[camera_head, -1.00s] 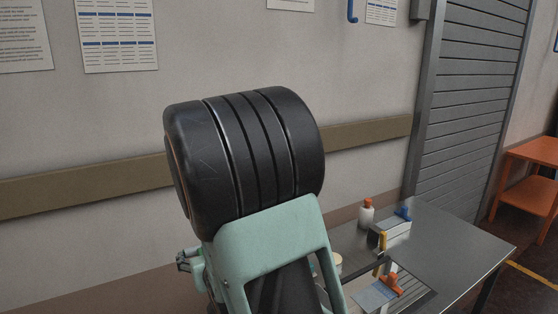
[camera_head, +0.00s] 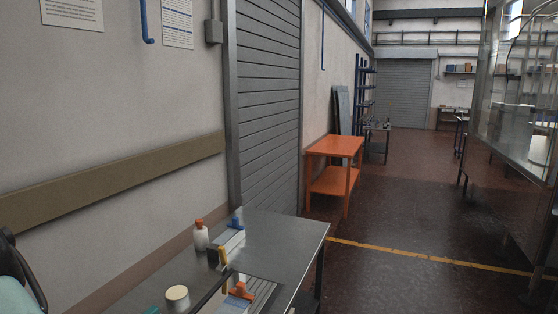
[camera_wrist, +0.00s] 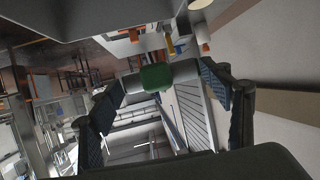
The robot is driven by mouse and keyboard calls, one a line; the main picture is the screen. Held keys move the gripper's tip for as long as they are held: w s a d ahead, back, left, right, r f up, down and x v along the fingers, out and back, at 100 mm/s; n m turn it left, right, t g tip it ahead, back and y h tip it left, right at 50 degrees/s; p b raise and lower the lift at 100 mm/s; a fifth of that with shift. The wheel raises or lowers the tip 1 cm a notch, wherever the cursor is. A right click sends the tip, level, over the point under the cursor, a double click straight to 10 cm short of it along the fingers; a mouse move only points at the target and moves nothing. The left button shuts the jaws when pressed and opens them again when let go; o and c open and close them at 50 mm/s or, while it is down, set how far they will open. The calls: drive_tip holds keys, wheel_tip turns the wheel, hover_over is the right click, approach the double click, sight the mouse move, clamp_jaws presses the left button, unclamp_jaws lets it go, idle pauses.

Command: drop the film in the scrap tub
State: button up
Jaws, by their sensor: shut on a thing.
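My gripper (camera_wrist: 160,85) shows in the wrist view, with dark ribbed pads on both fingers. A thing with a green middle and pale grey ends (camera_wrist: 157,77) spans between the fingertips. The gripper is shut on it. I cannot tell whether this is the film; no loose film is clear in either view. The gripper is outside the head view. A pale round container (camera_head: 177,297) stands on the metal table (camera_head: 285,232). I cannot tell whether it is the scrap tub.
On the table are a white bottle with an orange cap (camera_head: 200,237), a blue-handled tool (camera_head: 236,222) and an orange-handled tool (camera_head: 241,291). An orange side table (camera_head: 335,146) stands by the grey shutter (camera_head: 268,110). The floor to the right is open.

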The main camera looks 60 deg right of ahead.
drive_tip(key=s+f+m+g+b, duration=0.2)
drive_tip(key=s+f+b, duration=0.3)
drive_tip(key=f, duration=0.3)
drive_tip(key=shift+d+f+m+g+h+b, duration=0.15)
drive_tip(key=shift+d+m+g+h+b, duration=0.2)
drive_tip(key=shift+b, duration=0.4)
drive_tip(key=shift+s, duration=0.1)
drive_tip(key=o, duration=1.1)
drive_tip(key=shift+o, duration=0.2)
drive_tip(key=w+v, duration=0.1)
drive_tip(key=v, duration=1.1)
drive_tip(key=shift+s+r, duration=0.2)
drive_tip(key=shift+s, duration=0.3)
